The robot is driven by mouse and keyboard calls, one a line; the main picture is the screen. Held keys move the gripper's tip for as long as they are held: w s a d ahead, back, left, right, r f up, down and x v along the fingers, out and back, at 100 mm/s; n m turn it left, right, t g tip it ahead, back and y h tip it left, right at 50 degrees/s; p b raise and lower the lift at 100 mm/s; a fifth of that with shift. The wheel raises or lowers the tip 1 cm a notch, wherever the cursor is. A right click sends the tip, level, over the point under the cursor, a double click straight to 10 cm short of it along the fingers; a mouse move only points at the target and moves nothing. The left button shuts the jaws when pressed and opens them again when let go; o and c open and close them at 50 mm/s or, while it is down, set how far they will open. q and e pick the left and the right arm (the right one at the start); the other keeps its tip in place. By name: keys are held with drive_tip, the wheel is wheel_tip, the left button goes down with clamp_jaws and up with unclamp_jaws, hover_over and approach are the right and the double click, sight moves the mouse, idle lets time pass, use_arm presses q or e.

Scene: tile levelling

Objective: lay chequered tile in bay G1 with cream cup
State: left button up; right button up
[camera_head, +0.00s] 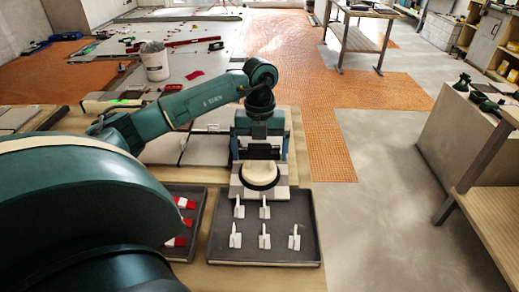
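A round cream cup (260,174) with a dark rim shows directly below my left gripper (261,155), at the far edge of a dark grey tray. My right gripper is out of view.
The dark grey tray (224,243) holds several white clips (264,241); a tray beside it holds red-and-white pieces (180,241). A white bucket (154,62) stands on the floor beyond. A workbench (486,200) is at right, with bare grey floor (385,200) before it.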

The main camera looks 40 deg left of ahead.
sight(260, 162)
use_arm(q)
wheel_tip(260, 162, up, 13)
drive_tip(key=p, duration=0.2)
drive_tip(key=shift+w+a, duration=0.35)
drive_tip(key=shift+w, duration=0.05)
